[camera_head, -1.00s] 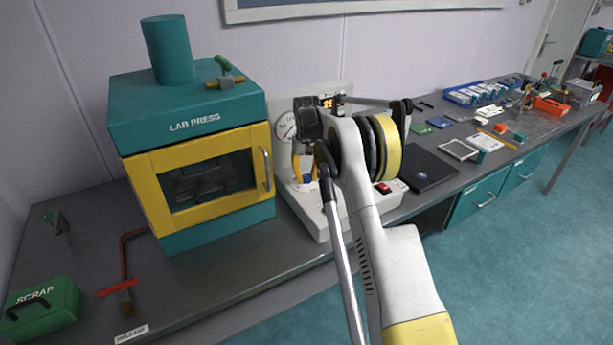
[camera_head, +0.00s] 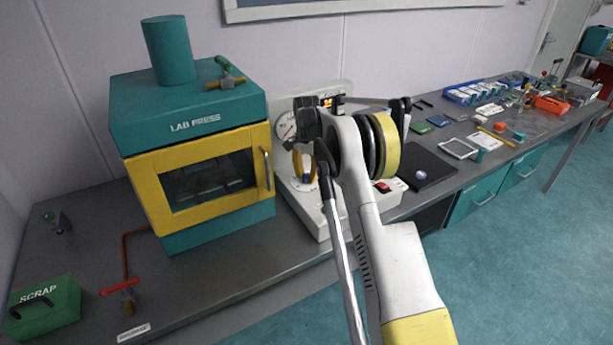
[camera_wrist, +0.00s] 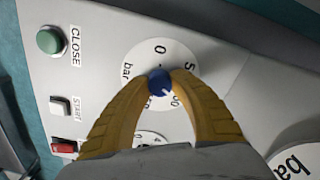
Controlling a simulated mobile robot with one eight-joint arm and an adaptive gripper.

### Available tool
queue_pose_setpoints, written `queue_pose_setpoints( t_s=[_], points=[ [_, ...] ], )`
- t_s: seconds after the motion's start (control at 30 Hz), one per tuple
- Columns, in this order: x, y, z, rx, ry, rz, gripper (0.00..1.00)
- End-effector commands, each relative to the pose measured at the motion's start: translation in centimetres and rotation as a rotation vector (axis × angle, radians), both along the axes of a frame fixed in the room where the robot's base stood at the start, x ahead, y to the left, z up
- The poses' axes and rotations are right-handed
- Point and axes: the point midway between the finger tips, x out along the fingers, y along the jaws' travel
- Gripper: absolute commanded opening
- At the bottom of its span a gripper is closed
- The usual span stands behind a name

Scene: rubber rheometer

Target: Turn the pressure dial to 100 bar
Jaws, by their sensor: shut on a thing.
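The pressure dial is a small blue knob (camera_wrist: 159,79) on a round white scale (camera_wrist: 146,50). The scale shows "0", "bar" and a partly hidden number ending in "00". My gripper (camera_wrist: 160,80) is shut on the knob, one yellow finger on each side. A small pale mark shows at the knob's lower right edge, near the "00"; the exact setting cannot be read. The fingers hide much of the scale. In the head view, my gripper (camera_head: 304,168) is at the front panel of the white rheometer (camera_head: 315,220), with a little blue between the fingers.
A round gauge (camera_head: 287,126) sits above the dial. The panel also has a green CLOSE button (camera_wrist: 50,40), a white START button (camera_wrist: 60,106) and a red switch (camera_wrist: 63,146). The lab press (camera_head: 200,160) stands close on the left. A black plate (camera_head: 430,158) lies to the right.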

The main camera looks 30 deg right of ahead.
Motion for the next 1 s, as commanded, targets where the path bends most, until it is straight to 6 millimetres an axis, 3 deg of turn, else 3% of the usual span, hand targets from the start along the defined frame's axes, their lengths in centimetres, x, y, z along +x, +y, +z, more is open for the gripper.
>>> queue_pose_setpoints(
  t_s=[0.33,0.87,0.9,0.97,1.0],
  points=[
    [0.0,-0.01,0.0,0.0,0.0,-0.133,0.0],
    [0.0,-0.01,-0.02,0.0,0.0,-0.154,0.0],
    [0.0,-0.01,-0.02,0.0,0.0,-0.154,0.35],
    [0.0,0.0,-0.02,0.0,0.0,-0.153,0.51],
    [0.0,0.0,-0.02,0.0,0.0,-0.153,0.51]
  ],
)
